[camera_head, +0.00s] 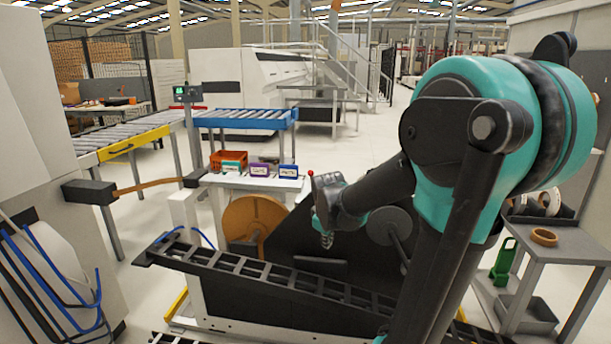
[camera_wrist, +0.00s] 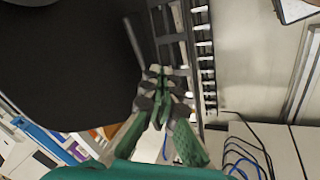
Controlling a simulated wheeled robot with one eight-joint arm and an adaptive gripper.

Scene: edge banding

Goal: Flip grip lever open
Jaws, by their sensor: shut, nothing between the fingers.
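My gripper (camera_head: 327,240) points down in front of the black machine panel (camera_head: 283,236), above the slotted black rail. In the wrist view its green and grey fingers (camera_wrist: 158,71) are together and empty. A dark bar (camera_head: 320,262) lies nearly level on the panel just below the fingertips; it may be the grip lever, but I cannot be sure. In the wrist view a slim dark grey bar (camera_wrist: 134,42) shows left of and beyond the fingertips, apart from them in the picture. I cannot tell whether anything touches the gripper.
The slotted rail (camera_head: 235,272) slopes down to the right across the machine front; it also shows in the wrist view (camera_wrist: 190,45). An orange reel (camera_head: 253,224) is left of the panel. A side table (camera_head: 566,246) with a tape roll (camera_head: 544,237) stands at right.

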